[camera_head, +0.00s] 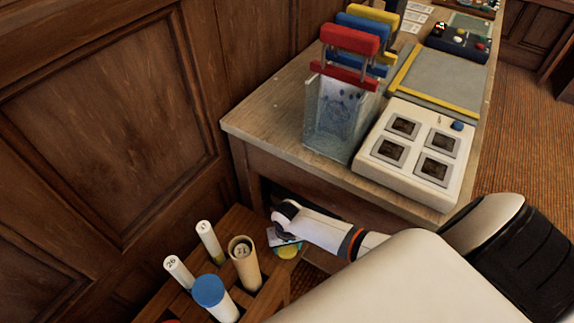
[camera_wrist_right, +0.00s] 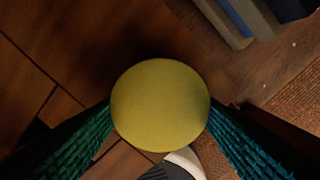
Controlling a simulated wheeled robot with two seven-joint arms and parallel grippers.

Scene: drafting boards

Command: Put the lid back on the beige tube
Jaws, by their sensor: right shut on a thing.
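The beige tube (camera_head: 246,268) stands upright in a wooden rack in the head view. Its top is open, with something pale showing inside. My right gripper (camera_head: 284,238) is just right of the tube's top and apart from it. It is shut on a round yellow lid (camera_head: 287,253), which shows below the fingers. In the right wrist view the lid (camera_wrist_right: 160,105) sits between the two green ribbed fingers and hides what lies under it. My left gripper is in neither view.
The wooden rack (camera_head: 238,218) also holds a blue-capped tube (camera_head: 209,291) and two white numbered tubes (camera_head: 178,271) (camera_head: 209,241). A wood-panelled wall (camera_head: 110,140) stands on the left. A table (camera_head: 265,120) with a clear tank (camera_head: 335,125) and a white box (camera_head: 415,155) stands behind.

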